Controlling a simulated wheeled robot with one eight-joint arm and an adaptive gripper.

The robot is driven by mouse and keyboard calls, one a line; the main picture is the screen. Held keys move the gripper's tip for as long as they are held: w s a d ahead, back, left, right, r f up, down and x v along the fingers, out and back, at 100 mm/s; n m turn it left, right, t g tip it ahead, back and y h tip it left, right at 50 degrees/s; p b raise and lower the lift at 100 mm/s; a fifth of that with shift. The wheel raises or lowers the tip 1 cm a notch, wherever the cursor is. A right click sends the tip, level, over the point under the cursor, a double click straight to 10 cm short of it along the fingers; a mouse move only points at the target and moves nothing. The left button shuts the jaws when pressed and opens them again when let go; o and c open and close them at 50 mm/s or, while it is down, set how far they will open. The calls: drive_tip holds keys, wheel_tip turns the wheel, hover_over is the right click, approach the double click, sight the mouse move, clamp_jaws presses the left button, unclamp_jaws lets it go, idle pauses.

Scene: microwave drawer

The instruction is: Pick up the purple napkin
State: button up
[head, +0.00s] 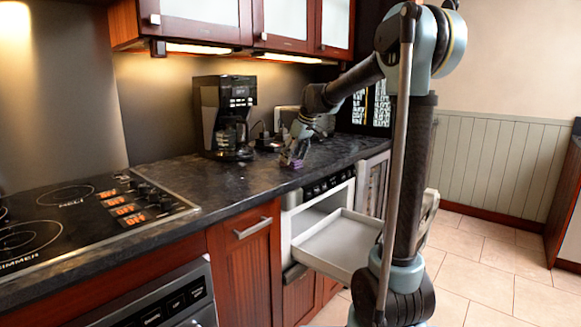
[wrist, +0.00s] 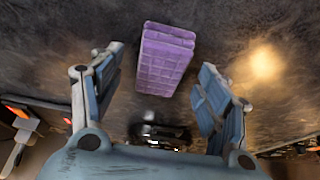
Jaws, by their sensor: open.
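The purple napkin (wrist: 165,58) lies on the dark countertop (wrist: 245,45), a folded rectangular block with a grid pattern in the wrist view. In the head view a small purple patch of it (head: 292,162) shows at my gripper's tips, mostly hidden by them. My gripper (wrist: 157,85) is open, with one blue-grey finger on each side of the napkin. A gap shows between the napkin and each finger. My gripper (head: 293,155) is low over the counter near its front edge in the head view. I cannot tell whether the fingertips touch the counter.
A black coffee maker (head: 224,117) stands left of my gripper against the back wall. A stovetop (head: 85,215) is at the left. Below the counter, a white drawer (head: 338,244) stands pulled out. Upper cabinets (head: 235,22) hang above. Bare counter lies around the napkin.

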sight(293, 159)
drive_tip(key=shift+w+a+f, duration=0.15)
drive_tip(key=shift+f, duration=0.3)
drive_tip(key=c, duration=1.1)
drive_tip(key=shift+c, duration=0.2)
wheel_tip(293, 159, up, 10)
drive_tip(key=o, duration=0.5)
drive_tip(key=c, duration=0.4)
